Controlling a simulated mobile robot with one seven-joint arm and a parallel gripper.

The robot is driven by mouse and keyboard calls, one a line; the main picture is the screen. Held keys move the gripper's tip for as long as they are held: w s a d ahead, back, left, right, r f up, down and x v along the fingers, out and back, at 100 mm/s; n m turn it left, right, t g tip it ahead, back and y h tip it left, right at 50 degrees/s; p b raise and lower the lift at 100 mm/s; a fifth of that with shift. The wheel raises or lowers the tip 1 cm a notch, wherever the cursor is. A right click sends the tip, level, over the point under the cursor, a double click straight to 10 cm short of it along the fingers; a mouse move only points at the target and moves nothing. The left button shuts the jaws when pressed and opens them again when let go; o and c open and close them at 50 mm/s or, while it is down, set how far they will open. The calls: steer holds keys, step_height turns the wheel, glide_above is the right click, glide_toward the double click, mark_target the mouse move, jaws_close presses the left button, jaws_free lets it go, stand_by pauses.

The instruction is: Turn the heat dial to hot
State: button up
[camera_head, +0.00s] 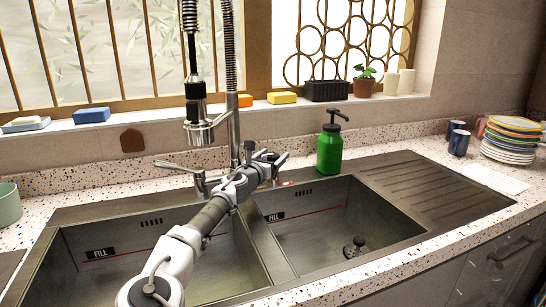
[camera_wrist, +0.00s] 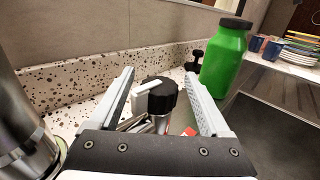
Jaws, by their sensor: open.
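A black ribbed knob with a white pointer (camera_wrist: 156,97), which looks like the heat dial, sits on a metal post behind the sink in the wrist view. The pointer extends to the left. My gripper (camera_wrist: 160,85) is open, with one finger on each side of the knob. I cannot tell whether either finger touches it. In the head view, my gripper (camera_head: 267,157) is at the back of the sink, between the two basins, and largely hides the knob. A small red mark (camera_wrist: 188,132) shows beside the post; its full label is hidden.
A green soap bottle (camera_head: 329,150) stands just right of my gripper. The tall spring faucet (camera_head: 232,90) rises close on the left, with a metal lever (camera_head: 180,167) beside it. Stacked plates (camera_head: 512,140) and blue mugs (camera_head: 459,142) stand at the far right.

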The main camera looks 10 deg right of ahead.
steer(key=c, duration=1.2)
steer(key=shift+d, duration=0.15)
steer(key=shift+c, duration=0.2)
